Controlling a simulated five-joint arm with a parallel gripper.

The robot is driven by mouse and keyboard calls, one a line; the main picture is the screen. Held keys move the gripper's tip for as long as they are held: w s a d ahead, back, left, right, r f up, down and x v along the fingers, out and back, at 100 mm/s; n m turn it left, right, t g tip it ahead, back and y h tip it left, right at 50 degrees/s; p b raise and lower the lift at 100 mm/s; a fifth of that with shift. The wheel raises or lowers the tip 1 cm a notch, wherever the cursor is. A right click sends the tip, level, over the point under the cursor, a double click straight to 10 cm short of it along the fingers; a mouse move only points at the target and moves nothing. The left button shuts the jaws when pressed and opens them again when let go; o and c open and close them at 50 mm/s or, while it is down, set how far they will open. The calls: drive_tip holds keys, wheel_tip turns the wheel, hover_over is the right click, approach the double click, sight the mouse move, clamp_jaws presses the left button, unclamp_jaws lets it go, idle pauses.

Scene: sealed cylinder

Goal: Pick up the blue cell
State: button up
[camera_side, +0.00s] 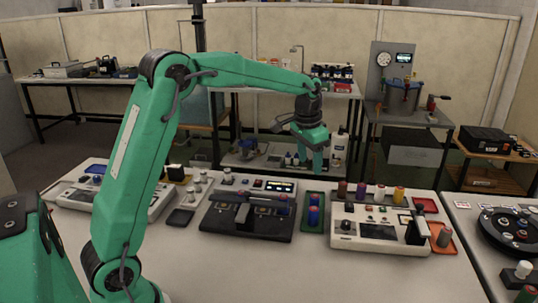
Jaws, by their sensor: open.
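A small green tray (313,227) lies on the white bench between the dark device and the white device. Blue cylindrical pieces (314,215) sit in it, one behind the other; one of these looks like the blue cell, but they are too small to tell apart. My gripper (318,168) points down in the air above the far side of the tray. Its jaws are open and apart from the blue pieces. Nothing is visible between them.
A dark device (247,222) stands left of the tray. A white device (378,238) with a row of coloured cylinders behind it stands right. The bench's front is clear.

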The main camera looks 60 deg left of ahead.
drive_tip(key=g, duration=0.2)
hover_over(315, 195)
drive_tip(key=shift+m, duration=0.3)
wheel_tip(315, 195, down, 12)
drive_tip(key=shift+f, duration=0.2)
drive_tip(key=shift+f, duration=0.1)
drive_tip(key=shift+f, duration=1.2)
drive_tip(key=shift+f, duration=0.1)
drive_tip(key=shift+f, duration=2.5)
drive_tip(key=shift+c, duration=0.5)
drive_tip(key=c, duration=1)
